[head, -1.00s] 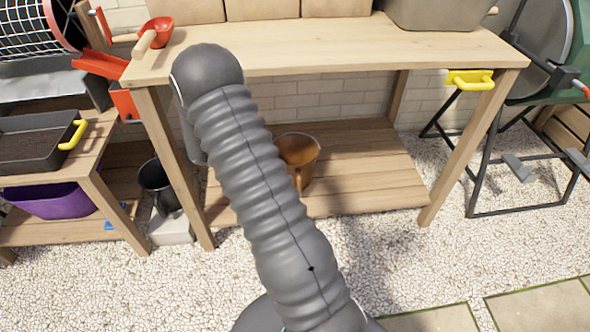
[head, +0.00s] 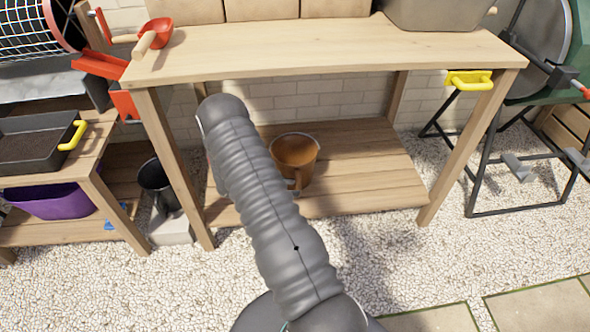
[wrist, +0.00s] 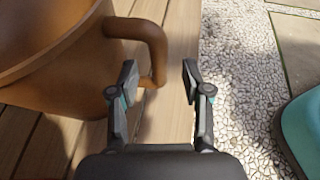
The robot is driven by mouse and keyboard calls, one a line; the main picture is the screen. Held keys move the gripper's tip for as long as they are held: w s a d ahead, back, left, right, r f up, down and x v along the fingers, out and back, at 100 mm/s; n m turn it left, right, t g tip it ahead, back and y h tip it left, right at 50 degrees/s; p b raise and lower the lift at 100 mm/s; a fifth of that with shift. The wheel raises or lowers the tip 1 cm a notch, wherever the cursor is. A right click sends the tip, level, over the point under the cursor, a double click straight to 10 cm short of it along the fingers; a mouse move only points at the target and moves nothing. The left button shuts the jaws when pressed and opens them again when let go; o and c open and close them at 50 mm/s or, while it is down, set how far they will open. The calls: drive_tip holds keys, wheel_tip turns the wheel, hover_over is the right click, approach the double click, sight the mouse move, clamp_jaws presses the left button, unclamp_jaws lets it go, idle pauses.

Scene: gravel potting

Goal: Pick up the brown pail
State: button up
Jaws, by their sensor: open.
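The brown pail (head: 294,152) stands upright on the lower wooden shelf of the workbench, partly behind my arm in the head view. In the wrist view the pail (wrist: 50,60) fills the upper left, with its side handle (wrist: 152,45) pointing toward my gripper. My gripper (wrist: 158,78) is open and empty. Its left finger is close beside the handle; I cannot tell whether they touch. The right finger is apart, over the shelf's edge. The head view does not show my gripper, as my arm hides it.
The lower shelf (head: 370,170) is bare to the right of the pail. The bench top (head: 330,48) lies above it, and a bench leg (head: 178,165) stands left. A dark bucket (head: 158,185) and a purple tub (head: 50,200) are farther left. Gravel lies in front.

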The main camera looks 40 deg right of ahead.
sight(299, 186)
drive_tip(key=x, duration=0.3)
drive_tip(key=shift+d, duration=0.25)
clamp_jaws()
drive_tip(key=shift+r, duration=0.15)
